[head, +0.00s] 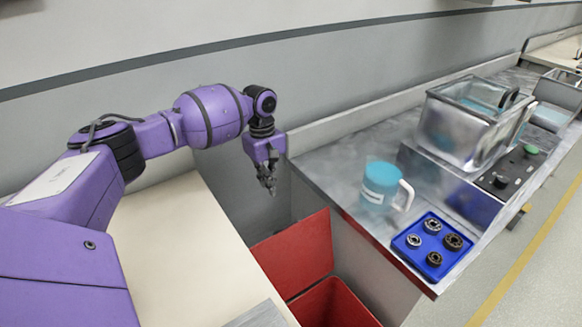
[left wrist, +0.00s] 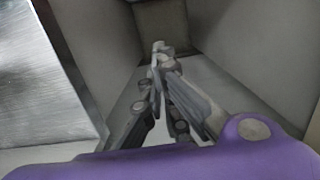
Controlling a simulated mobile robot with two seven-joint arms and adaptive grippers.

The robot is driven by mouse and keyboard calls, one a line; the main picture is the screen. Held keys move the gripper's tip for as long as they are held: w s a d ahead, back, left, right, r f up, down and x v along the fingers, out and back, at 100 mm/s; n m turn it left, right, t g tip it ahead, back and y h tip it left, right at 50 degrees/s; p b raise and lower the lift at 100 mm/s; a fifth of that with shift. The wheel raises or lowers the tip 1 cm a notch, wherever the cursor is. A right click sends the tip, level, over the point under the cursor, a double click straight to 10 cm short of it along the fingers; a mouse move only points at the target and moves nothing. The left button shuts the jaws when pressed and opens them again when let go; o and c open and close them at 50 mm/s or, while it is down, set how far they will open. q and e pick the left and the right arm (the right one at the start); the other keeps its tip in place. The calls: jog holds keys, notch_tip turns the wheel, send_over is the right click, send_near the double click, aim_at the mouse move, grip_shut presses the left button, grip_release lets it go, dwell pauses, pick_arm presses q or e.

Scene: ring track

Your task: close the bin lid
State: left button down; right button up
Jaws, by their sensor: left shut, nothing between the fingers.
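The red bin (head: 338,306) stands on the floor in the gap between two counters, at the bottom of the head view. Its red lid (head: 298,252) is raised at the bin's far side, so the bin is open. My left gripper (head: 268,187) is shut and empty, hanging over the gap above and behind the raised lid, apart from it. In the left wrist view the gripper's fingers (left wrist: 158,75) are together and point into the gap; the bin cannot be made out there. My right gripper is not in view.
A metal counter (head: 330,165) on the right carries a blue-and-white mug (head: 380,186), a blue tray (head: 412,258) with several bearings, and a clear-walled tank (head: 460,125). A cream counter (head: 185,250) lies to the left. A grey wall closes the gap behind.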

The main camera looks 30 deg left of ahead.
pick_arm(q)
jog(key=s+d+f, duration=0.2)
jog(key=d+f, duration=0.2)
jog(key=f, duration=0.3)
jog(key=shift+d+f, duration=0.25)
jog(key=shift+f, duration=0.1)
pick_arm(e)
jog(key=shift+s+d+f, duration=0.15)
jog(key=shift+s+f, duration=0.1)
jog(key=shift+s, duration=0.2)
